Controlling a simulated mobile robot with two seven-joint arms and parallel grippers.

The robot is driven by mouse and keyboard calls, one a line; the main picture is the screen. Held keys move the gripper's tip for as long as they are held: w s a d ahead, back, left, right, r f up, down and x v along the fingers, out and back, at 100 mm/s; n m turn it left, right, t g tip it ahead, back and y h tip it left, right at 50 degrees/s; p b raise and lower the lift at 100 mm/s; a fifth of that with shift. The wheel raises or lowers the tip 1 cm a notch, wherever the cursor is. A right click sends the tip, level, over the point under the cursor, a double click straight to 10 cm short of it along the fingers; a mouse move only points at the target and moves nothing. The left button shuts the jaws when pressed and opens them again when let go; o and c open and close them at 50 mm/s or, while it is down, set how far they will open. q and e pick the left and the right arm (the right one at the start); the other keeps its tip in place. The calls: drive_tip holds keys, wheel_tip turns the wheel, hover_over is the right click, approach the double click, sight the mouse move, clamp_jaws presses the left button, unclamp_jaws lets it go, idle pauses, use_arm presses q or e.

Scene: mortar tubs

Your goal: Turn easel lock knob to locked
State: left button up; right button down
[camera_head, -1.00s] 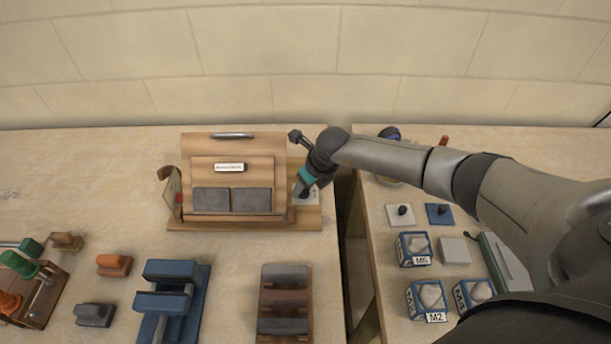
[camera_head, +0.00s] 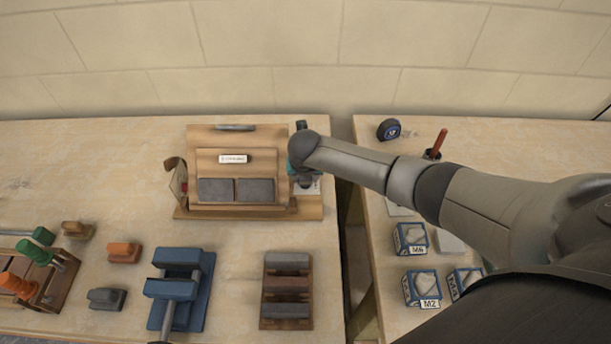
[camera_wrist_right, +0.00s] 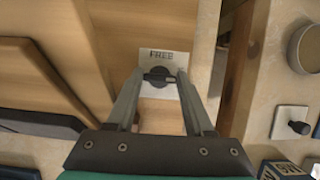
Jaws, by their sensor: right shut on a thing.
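The wooden easel (camera_head: 240,205) stands at the back of the left table, with two grey blocks on its ledge and a small white label. Its dark round lock knob (camera_wrist_right: 158,73) shows in the right wrist view on a white plate (camera_wrist_right: 178,58) that reads "FREE". My right gripper (camera_wrist_right: 158,78) is shut on the knob, one finger on each side. In the head view my right gripper (camera_head: 301,172) is at the easel's right side, and my arm hides the knob there. My left gripper is not in view.
A blue clamp-like fixture (camera_head: 180,288) and a rack of blocks (camera_head: 286,290) stand in front of the easel. The right table holds labelled boxes (camera_head: 422,288), a tape measure (camera_head: 388,130) and a red-handled tool (camera_head: 437,143). A gap separates the tables.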

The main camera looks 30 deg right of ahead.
idle(0.3)
drive_tip(key=shift+c, duration=1.4)
unclamp_jaws()
drive_tip(key=shift+a, duration=0.1)
drive_tip(key=shift+r, duration=0.1)
